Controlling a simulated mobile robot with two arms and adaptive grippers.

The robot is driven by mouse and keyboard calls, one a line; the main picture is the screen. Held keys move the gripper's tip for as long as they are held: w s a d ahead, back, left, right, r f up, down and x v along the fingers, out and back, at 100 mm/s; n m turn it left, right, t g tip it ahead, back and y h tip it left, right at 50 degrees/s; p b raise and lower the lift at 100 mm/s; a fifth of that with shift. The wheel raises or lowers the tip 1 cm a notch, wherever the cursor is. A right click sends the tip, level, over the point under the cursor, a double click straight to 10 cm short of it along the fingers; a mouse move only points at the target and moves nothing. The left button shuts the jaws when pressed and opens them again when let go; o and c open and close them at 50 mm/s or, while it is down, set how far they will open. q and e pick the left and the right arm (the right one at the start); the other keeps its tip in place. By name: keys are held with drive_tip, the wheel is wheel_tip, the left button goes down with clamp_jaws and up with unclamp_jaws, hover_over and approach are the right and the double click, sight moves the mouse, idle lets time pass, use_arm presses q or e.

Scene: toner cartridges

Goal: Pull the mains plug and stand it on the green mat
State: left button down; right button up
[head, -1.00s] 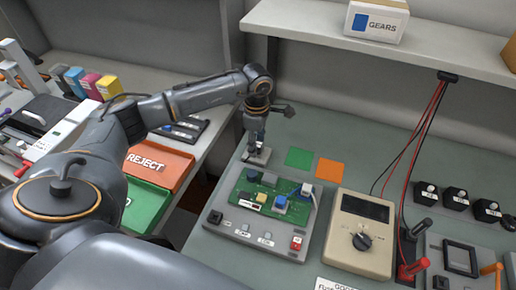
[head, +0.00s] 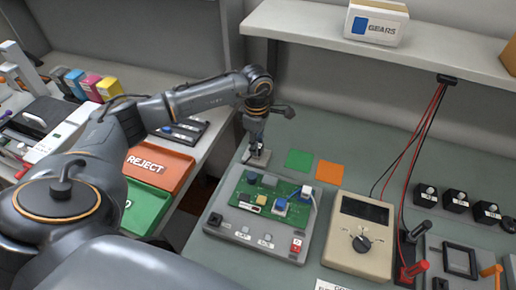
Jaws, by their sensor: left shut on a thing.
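My left gripper (head: 257,143) reaches down over a small light-grey socket plate (head: 262,159) at the back left of the bench. It is shut on a small dark thing at the plate, which I take to be the mains plug; the fingers mostly hide it. I cannot tell whether the plug is still seated in the plate. The green mat (head: 299,158) lies flat and bare just right of the plate. My right gripper is not in view.
An orange mat (head: 330,173) lies right of the green one. A grey fixture with a green circuit board (head: 272,196) stands in front, with a beige meter (head: 361,233) to its right. A shelf (head: 310,42) overhangs the back. Red and black leads hang at right.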

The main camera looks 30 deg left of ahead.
use_arm(q)
drive_tip(key=shift+r+p, duration=1.05)
drive_tip(key=shift+r, duration=1.3)
idle(0.8)
drive_tip(key=shift+r+p, duration=1.05)
drive_tip(key=shift+r, duration=0.95)
drive_tip(key=shift+d, duration=0.1)
